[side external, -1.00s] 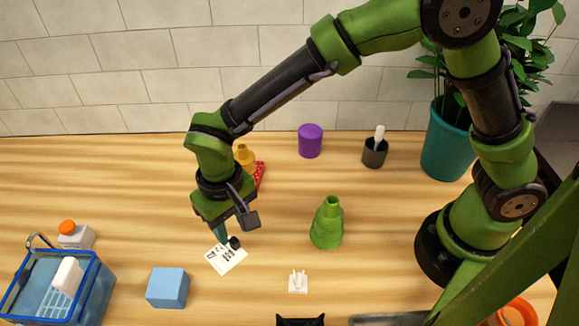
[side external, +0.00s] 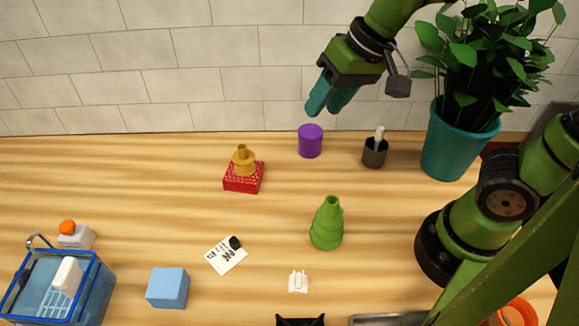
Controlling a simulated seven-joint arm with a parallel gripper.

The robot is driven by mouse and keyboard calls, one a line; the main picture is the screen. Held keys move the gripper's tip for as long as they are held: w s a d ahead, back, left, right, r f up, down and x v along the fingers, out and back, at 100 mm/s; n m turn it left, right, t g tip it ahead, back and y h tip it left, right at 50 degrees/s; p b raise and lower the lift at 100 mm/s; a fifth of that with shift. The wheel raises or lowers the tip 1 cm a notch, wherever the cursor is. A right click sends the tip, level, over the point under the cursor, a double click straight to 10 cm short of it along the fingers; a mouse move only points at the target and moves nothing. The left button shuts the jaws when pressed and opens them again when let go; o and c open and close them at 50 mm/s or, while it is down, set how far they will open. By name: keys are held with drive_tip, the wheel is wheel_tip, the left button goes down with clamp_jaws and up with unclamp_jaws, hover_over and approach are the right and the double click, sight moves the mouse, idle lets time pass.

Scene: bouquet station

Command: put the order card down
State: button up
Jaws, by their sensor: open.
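The order card (side external: 224,257), white with black print, lies flat on the wooden table left of the green vase. A small black object (side external: 235,242) sits at its upper right corner. My gripper (side external: 330,108) is open and empty, raised high near the back wall, above and behind the purple cylinder. It is well apart from the card.
A green vase (side external: 326,225) stands at the middle. A yellow bottle (side external: 243,162) is on a red box (side external: 243,183). A purple cylinder (side external: 310,141), dark cup (side external: 375,152), potted plant (side external: 460,140), blue block (side external: 168,288), small white holder (side external: 298,282) and blue basket (side external: 95,290) surround clear table.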

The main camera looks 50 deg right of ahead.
drive_tip(key=s+d+m+t, duration=0.1)
drive_tip(key=s+d+t, duration=0.1)
drive_tip(key=s+d, duration=0.3)
drive_tip(key=shift+s+d+t, duration=0.15)
drive_tip(key=shift+d+t, duration=0.25)
drive_tip(key=shift+d, duration=0.25)
